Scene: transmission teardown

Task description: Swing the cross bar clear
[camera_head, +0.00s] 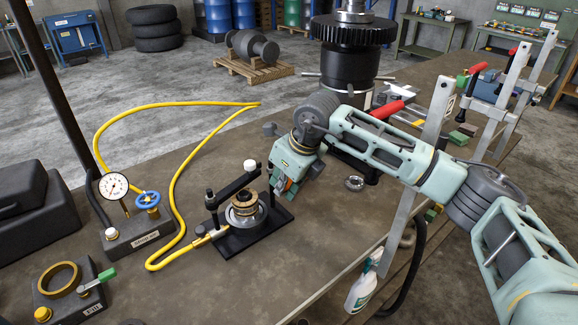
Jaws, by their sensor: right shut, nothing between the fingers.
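The cross bar (232,188) is a black bar on a small fixture on the bench. It runs from a post at the near left, topped by a knob, up to the far right, where a pale knob (250,165) stands at its end. It lies above a round metal part with a brass-coloured top (243,208). The fixture's black base plate (236,245) lies flat on the bench. My right gripper (280,192) is shut and empty, pointing down just right of the bar's far end. It appears apart from the bar. My left gripper is out of view.
A yellow hose (176,190) loops left of the fixture to a gauge (114,186) and blue valve (148,200). A tall black gear assembly (348,65) stands behind my right arm. A brass ring fixture (60,280) sits front left.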

